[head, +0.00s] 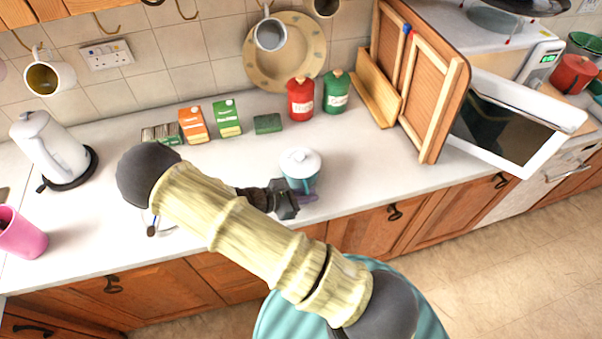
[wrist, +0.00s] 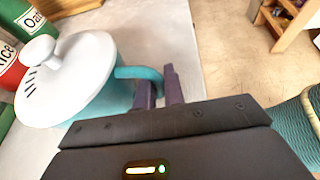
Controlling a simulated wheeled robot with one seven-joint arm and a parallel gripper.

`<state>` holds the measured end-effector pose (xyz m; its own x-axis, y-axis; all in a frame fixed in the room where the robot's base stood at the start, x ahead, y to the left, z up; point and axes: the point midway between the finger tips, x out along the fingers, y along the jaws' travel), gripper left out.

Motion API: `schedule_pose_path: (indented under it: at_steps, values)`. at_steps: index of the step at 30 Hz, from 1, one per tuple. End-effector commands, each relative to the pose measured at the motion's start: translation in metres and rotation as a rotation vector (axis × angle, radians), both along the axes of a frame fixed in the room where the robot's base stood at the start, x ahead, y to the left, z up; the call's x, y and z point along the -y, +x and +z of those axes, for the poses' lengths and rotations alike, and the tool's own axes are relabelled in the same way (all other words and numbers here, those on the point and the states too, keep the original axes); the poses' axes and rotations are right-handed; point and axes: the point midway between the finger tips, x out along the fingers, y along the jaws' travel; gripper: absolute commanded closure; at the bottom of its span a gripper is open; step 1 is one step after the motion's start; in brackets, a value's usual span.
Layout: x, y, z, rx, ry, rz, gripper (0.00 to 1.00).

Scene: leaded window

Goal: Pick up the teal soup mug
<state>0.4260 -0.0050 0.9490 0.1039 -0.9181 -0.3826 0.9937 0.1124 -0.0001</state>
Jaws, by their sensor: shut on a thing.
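The teal soup mug (head: 300,172) stands upright on the white worktop near its front edge, with a white knobbed lid on top. In the wrist view the mug (wrist: 112,98) fills the left side, and its teal handle reaches right to my gripper (wrist: 160,88). The two purple fingers are shut on the handle, one on each side of it. In the head view my gripper (head: 306,198) is at the mug's front, partly hidden by my wrist. I cannot see a gap between the mug's base and the worktop.
Red (head: 301,99) and green (head: 336,92) canisters stand behind the mug, with cartons (head: 227,118) and a green block (head: 268,124) to their left. A wooden rack (head: 425,95) and an open white door (head: 515,120) are at right. A kettle (head: 48,148) and pink cup (head: 20,234) are at left.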

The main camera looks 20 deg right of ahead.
Motion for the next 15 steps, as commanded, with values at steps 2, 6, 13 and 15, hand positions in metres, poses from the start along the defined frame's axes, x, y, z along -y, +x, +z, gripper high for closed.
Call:
schedule_pose_path:
  at_steps: [2,6,13,15]
  values:
    - [0.000,0.000,0.001,0.003,-0.002,-0.001,1.00]
    - [0.000,0.000,0.001,0.002,-0.002,-0.001,1.00]
    - [0.000,0.001,0.010,0.004,-0.001,-0.001,1.00]
    - [0.000,0.001,0.016,0.005,-0.001,-0.001,1.00]
